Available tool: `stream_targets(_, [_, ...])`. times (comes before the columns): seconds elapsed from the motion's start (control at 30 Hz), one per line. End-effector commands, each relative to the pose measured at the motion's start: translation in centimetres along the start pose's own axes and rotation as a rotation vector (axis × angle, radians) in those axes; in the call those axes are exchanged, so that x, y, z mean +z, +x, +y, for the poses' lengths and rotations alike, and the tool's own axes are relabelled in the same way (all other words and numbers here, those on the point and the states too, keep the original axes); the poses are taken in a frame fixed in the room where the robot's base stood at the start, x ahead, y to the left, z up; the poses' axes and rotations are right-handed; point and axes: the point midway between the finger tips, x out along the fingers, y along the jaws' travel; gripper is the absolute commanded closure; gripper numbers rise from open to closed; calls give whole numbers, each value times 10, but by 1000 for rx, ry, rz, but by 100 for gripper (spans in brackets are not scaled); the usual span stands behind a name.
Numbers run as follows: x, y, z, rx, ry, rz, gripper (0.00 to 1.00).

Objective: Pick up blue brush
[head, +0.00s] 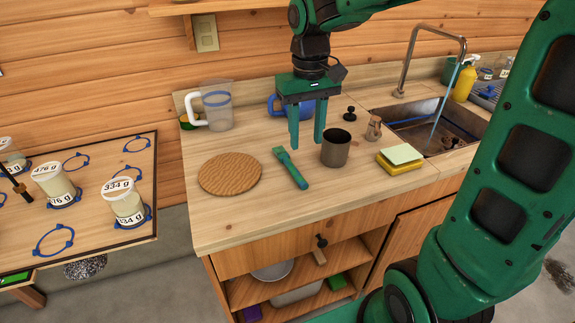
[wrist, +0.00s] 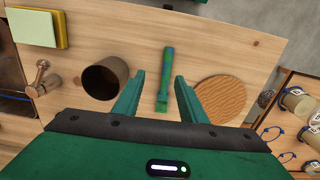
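The brush (head: 291,169) lies flat on the wooden counter (head: 240,219), between the round wooden board and the dark metal cup. It looks teal-green in the head view. In the wrist view the brush (wrist: 165,78) shows blue and green, lengthwise between my two fingers. My gripper (head: 306,143) is open and empty, pointing down above the counter, a little behind and to the right of the brush in the head view. In the wrist view my gripper (wrist: 160,77) has its fingers spread to either side of the brush, touching nothing that I can see.
The wooden board (head: 230,174) is left of the brush; the metal cup (head: 335,148) is close on its right. Counter in front is clear.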

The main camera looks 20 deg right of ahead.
Motion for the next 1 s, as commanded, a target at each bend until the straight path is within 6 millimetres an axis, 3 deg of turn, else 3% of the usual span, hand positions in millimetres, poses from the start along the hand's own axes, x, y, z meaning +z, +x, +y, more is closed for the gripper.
stream_targets(0.17, [-12, 8, -18, -11, -40, -4, 62])
stream_targets(0.4, [-11, 43, -18, -12, -40, -4, 62])
stream_targets(0.67, [-10, 60, -17, -11, -37, -1, 62])
stream_targets(1.0, [-3, 103, -16, -11, -37, -4, 62])
